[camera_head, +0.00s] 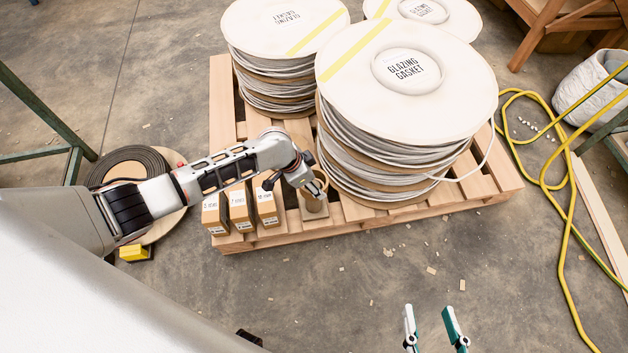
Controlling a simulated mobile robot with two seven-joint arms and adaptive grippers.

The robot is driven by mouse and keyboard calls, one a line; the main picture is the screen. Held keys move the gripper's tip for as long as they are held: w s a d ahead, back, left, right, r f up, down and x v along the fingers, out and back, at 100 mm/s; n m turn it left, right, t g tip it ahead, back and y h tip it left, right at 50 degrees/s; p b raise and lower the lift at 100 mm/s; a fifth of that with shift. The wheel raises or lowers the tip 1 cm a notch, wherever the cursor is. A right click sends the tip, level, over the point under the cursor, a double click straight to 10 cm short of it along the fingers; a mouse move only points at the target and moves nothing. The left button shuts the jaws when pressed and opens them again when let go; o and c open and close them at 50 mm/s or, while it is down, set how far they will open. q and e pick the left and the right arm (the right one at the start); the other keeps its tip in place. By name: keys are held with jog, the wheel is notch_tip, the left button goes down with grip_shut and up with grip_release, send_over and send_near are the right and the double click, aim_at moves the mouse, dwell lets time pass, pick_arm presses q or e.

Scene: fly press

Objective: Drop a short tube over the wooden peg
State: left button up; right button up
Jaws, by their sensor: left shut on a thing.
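My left gripper (314,187) reaches in from the left over the front of the pallet. It is shut on a short tan tube (314,207), small in the picture and partly covered by the fingers. The tube is at a small square wooden base (306,214) on the pallet. The wooden peg cannot be told apart there, so I cannot tell whether the tube is around it or above it. My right gripper (434,326) is at the bottom edge, with its two teal-padded fingers apart and nothing between them.
Several small cardboard boxes (239,207) stand left of the base on the pallet (490,190). Large reels of gasket (408,80) stand close behind and to the right. A dark coil (130,165) lies left. A yellow hose (560,215) lies right. The front floor is mostly clear.

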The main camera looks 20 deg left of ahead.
pick_arm(q)
jog(key=shift+f, duration=0.3)
jog(key=shift+f, duration=0.25)
dwell(0.4)
jog(key=shift+f, duration=0.1)
dwell(0.5)
jog(key=o, duration=1.1)
jog(key=o, duration=0.5)
jog(key=shift+c, duration=0.2)
